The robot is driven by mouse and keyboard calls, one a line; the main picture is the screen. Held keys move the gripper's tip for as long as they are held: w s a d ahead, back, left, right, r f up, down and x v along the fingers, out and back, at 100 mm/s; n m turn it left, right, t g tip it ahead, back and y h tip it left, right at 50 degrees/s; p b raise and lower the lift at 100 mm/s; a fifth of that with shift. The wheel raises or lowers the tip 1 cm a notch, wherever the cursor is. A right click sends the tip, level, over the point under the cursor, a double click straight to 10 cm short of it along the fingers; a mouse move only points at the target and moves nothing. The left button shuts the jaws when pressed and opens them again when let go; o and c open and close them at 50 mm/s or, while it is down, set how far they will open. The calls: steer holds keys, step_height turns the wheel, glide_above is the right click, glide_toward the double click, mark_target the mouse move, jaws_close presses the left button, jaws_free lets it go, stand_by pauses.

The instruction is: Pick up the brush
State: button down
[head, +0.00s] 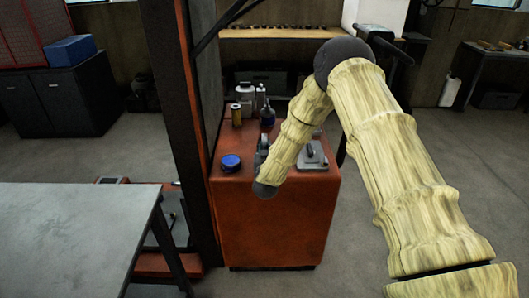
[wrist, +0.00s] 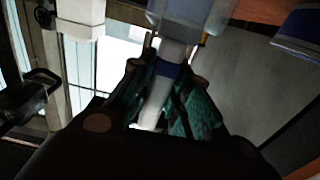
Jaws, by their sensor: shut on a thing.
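My gripper (wrist: 165,78) is shut on a pale rod-like thing with a dark blue band (wrist: 172,52), which runs between the two teal-padded fingers in the wrist view. Its shape is like a handle, but I cannot tell for sure that it is the brush. A pale, translucent block-like shape (wrist: 190,14) is at its far end; whether they are joined is unclear. In the head view my gripper (head: 262,146) is small and dark, over the top of the red cabinet (head: 270,225). What it holds cannot be made out there.
A dark post (head: 178,120) rises at the cabinet's left. A grey table (head: 70,235) is at the front left. Floor is clear right of the cabinet.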

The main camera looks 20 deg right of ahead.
mark_target(264, 134)
steer(key=shift+r+b, duration=0.8)
steer(key=shift+r, duration=3.5)
